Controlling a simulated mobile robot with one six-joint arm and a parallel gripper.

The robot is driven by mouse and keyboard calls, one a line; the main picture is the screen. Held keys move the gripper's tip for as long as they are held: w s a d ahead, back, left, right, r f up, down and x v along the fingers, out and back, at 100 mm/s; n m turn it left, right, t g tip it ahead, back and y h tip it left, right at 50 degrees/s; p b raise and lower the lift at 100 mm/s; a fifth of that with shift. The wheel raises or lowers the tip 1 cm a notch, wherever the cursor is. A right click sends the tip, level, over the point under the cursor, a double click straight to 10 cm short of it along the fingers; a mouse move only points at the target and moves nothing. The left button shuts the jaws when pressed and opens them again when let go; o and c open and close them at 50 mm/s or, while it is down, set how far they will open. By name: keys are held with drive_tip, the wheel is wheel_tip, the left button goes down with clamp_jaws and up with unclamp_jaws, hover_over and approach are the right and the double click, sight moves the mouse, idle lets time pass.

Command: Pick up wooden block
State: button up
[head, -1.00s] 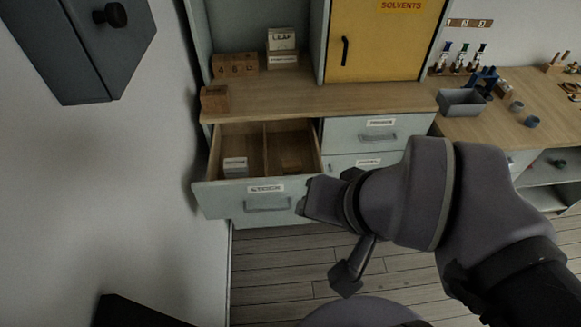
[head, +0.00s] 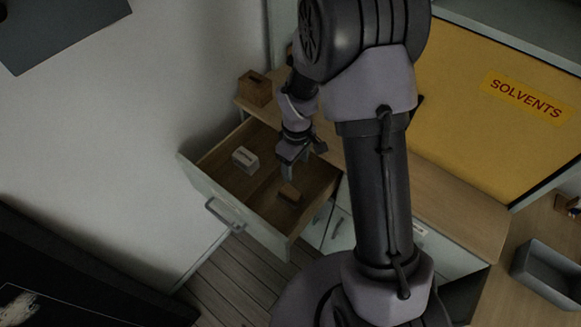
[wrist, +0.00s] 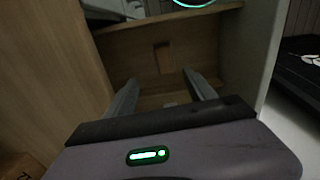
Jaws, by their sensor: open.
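A small wooden block (head: 289,193) lies in the right compartment of the open drawer (head: 213,195). My gripper (head: 287,172) hangs over that compartment, pointing down, close to the block. In the wrist view the two fingers stand apart with nothing between them, and the wooden block (wrist: 163,57) shows beyond the tips, roughly in line with the gap. The exact height of the fingertips above it is hard to tell.
A white labelled box (head: 245,159) lies in the drawer's left compartment, past a thin divider. The drawer walls stand close around my gripper. A yellow solvents cabinet (head: 480,110) is behind my arm, and a grey bin (head: 548,275) is at the right.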

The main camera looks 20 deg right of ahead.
drive_tip(key=b, duration=0.4)
hover_over(290, 192)
drive_tip(key=f, duration=1.1)
drive_tip(key=shift+s+d, duration=0.15)
drive_tip(key=shift+d, duration=0.25)
drive_tip(key=f+b, duration=0.1)
drive_tip(key=f, duration=0.1)
drive_tip(key=f+b, duration=0.2)
drive_tip(key=f, duration=0.1)
drive_tip(key=shift+w+a+f, duration=0.2)
drive_tip(key=shift+a+f, duration=0.1)
drive_tip(key=shift+a, duration=0.05)
drive_tip(key=shift+r, duration=0.15)
drive_tip(key=shift+c, duration=0.4)
clamp_jaws()
